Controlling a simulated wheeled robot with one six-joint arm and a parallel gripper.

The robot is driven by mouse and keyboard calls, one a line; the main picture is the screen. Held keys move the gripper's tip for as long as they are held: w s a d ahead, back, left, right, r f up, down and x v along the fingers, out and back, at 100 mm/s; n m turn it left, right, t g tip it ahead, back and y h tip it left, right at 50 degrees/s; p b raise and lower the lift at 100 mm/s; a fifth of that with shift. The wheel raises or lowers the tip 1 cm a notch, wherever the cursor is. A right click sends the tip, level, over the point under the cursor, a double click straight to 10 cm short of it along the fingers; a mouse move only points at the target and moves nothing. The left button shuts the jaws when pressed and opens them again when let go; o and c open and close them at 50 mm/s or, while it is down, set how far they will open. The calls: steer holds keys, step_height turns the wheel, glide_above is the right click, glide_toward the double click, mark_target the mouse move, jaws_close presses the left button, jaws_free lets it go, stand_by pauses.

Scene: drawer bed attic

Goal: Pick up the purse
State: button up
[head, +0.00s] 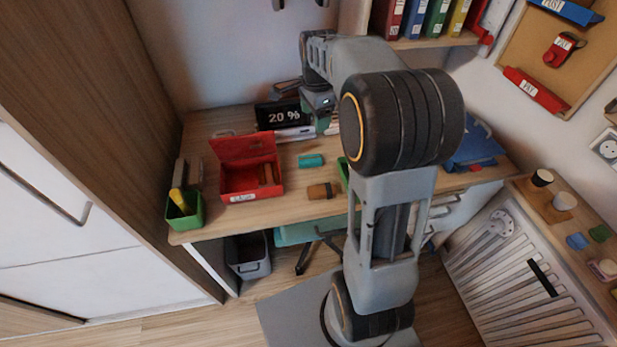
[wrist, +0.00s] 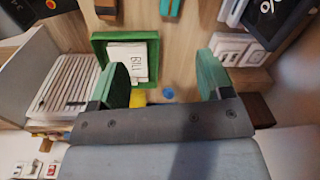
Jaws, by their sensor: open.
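I cannot tell for sure which thing is the purse. A small brown item (head: 320,191) lies near the desk's front edge, and a small teal item (head: 311,160) lies behind it; either could be it. My gripper (head: 323,122) is above the back of the desk, beyond both items and partly hidden by my arm. In the wrist view my gripper (wrist: 162,80) has its two green fingers wide apart with nothing held between them. A green box (wrist: 125,36) with a paper marked BILL shows beyond the fingers.
An open red box (head: 250,180) and a green cup (head: 185,212) stand on the desk's left. A "20 %" sign (head: 283,117) stands at the back. A blue folder (head: 472,150) lies at the right. A shelf of binders (head: 435,42) hangs above. A radiator (head: 515,275) stands at the right.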

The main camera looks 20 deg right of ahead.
step_height(320, 180, down, 7)
steer(key=w+d+m+b, duration=0.2)
steer(key=w+d+m, duration=0.1)
steer(key=b, duration=0.1)
glide_above(319, 157)
steer(key=shift+m+g, duration=0.3)
steer(key=shift+g, duration=0.1)
step_height(319, 157, down, 6)
steer(key=shift+w+a+f, duration=0.1)
steer(key=shift+a+f, duration=0.05)
steer(key=shift+f, duration=0.1)
steer(key=shift+d+f+b, duration=0.2)
steer(key=shift+f+b, duration=0.3)
steer(key=shift+f, duration=2.75)
steer(key=c, duration=1)
steer(key=shift+r, duration=0.1)
